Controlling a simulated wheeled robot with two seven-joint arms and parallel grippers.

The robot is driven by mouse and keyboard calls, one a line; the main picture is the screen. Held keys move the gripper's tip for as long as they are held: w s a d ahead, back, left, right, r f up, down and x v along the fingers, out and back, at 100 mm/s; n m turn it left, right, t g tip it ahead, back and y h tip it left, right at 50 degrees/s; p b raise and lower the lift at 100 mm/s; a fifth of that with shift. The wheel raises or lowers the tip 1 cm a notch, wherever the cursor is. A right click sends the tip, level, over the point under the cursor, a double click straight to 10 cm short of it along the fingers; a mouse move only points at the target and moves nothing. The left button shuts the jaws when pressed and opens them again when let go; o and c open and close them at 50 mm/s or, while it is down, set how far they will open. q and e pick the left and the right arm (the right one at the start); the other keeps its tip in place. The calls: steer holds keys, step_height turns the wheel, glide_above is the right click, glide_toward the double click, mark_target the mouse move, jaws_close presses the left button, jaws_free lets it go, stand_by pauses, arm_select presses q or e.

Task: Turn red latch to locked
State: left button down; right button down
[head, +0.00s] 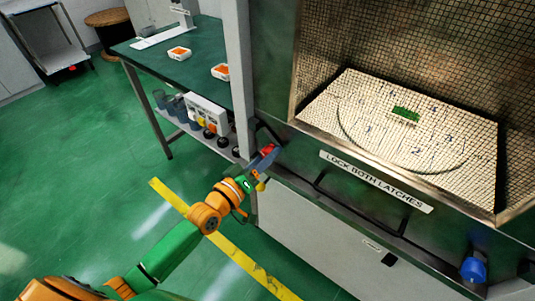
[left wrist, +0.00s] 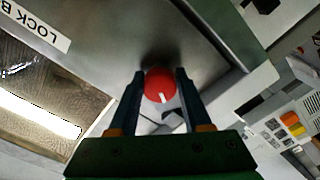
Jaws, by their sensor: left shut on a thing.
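The red latch (head: 268,149) is a small round knob on the front of the machine, left of the "LOCK BOTH LATCHES" label (head: 376,181). In the left wrist view the red latch (left wrist: 159,82) shows a short white mark on its face, near its lower edge and pointing down in the picture. My left gripper (head: 265,158) is at the latch, its fingers partly covering it in the head view. In the left wrist view the gripper (left wrist: 157,98) has one finger on each side of the knob, shut on it. My right gripper is not in view.
A blue latch (head: 473,268) sits at the right end of the machine front. A dark handle bar (head: 360,212) runs below the label. Above is the open chamber with a tiled plate (head: 340,95) and a green block (head: 405,113). A green workbench (head: 190,65) stands left.

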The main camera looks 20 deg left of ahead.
arm_select(q)
steer(key=shift+r, duration=0.2)
stand_by(0.3)
steer(key=c, duration=0.6)
jaws_free()
steer(key=shift+w, duration=0.1)
steer(key=shift+o, duration=1.2)
steer(key=shift+f, duration=0.15)
steer(key=v, duration=0.7)
